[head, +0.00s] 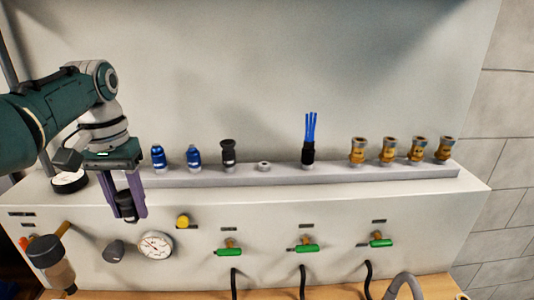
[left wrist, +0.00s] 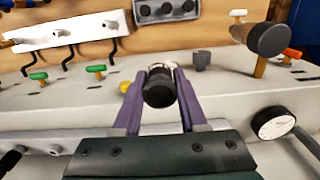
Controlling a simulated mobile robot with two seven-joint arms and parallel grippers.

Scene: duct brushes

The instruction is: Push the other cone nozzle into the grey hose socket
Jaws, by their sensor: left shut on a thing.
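My left gripper (head: 126,208) is shut on a black nozzle (head: 126,198), held in front of the panel's upper edge at the left, clear of the rail. In the left wrist view the black nozzle (left wrist: 158,90) sits between the purple fingers (left wrist: 158,98), its round end facing the camera. Another black nozzle (head: 228,152) with a flared top stands upright on the rail. My right gripper is not in view.
The grey rail (head: 350,174) also carries blue fittings (head: 193,157), an empty-looking grey ring (head: 264,166), a blue-bristled brush (head: 310,140) and several brass fittings (head: 388,152). Below are a gauge (head: 155,246), green-handled valves (head: 306,248) and a dark-headed knob (head: 47,251).

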